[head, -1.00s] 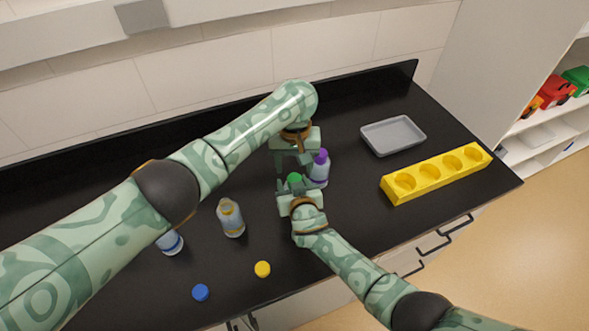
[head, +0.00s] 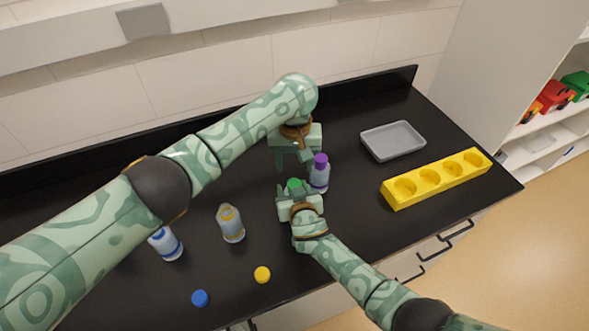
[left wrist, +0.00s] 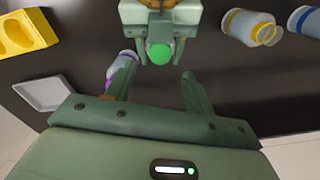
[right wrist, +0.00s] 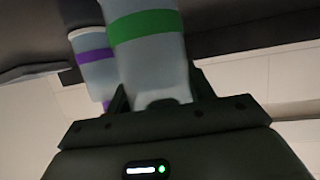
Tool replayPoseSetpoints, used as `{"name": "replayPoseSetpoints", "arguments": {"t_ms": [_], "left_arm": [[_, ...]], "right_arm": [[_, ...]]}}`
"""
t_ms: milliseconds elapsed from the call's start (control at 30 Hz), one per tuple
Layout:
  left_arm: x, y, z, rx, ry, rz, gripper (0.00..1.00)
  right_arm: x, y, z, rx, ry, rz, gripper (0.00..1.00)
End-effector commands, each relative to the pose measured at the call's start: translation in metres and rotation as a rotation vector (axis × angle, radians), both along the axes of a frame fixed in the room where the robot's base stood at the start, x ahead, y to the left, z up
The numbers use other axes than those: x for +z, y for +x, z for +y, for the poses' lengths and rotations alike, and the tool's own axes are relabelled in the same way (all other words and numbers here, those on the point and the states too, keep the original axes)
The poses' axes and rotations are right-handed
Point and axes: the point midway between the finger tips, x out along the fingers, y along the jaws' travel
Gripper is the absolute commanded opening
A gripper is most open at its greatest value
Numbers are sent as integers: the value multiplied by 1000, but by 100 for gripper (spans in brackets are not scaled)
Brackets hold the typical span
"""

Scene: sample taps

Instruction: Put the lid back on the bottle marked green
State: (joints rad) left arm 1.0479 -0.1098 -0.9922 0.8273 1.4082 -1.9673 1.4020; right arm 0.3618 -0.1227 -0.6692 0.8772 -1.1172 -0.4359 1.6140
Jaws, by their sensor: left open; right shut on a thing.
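The bottle marked green (right wrist: 147,55) shows its green band in the right wrist view, between the jaws of my right gripper (head: 295,192). My right gripper is shut on this bottle near its shoulder; in the head view it hides the bottle's body. The green lid (left wrist: 160,53) shows from above between the right gripper's fingers, also in the head view (head: 294,184). It appears to sit on the bottle's top, but the joint is hidden. My left gripper (left wrist: 156,78) is open and empty, above and behind the lid, its fingers pointing towards it.
A purple-lidded bottle (head: 319,178) stands close beside the held bottle. A yellow-marked open bottle (head: 231,225) and a blue-marked bottle (head: 166,245) stand left. Yellow (head: 262,275) and blue (head: 200,298) lids lie in front. A grey tray (head: 393,154) and yellow rack (head: 412,200) are right.

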Motion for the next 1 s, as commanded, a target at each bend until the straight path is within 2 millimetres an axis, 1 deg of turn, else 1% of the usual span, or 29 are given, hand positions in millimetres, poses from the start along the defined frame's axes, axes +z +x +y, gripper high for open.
{"name": "replayPoseSetpoints", "arguments": {"t_ms": [200,400,500,600,833,867,900,967,1000], "left_arm": [[-34,-1,0,2,2,3,53],[-59,-1,-1,1,1,3,53],[-66,0,0,2,1,1,53],[-69,0,0,-1,1,-1,53],[-70,0,0,0,0,-1,53],[-70,0,0,0,0,-1,48],[-70,0,0,0,0,-1,36],[-70,0,0,0,0,-1,20],[-70,0,0,0,0,-1,9]], "right_arm": [[0,0,0,0,0,0,0],[0,0,0,0,0,0,0],[0,0,0,0,0,0,0],[0,0,0,0,0,0,0],[0,0,0,0,0,0,0],[0,0,0,0,0,0,0],[0,0,0,0,0,0,0],[0,0,0,0,0,0,0],[0,0,0,0,0,0,0]]}}
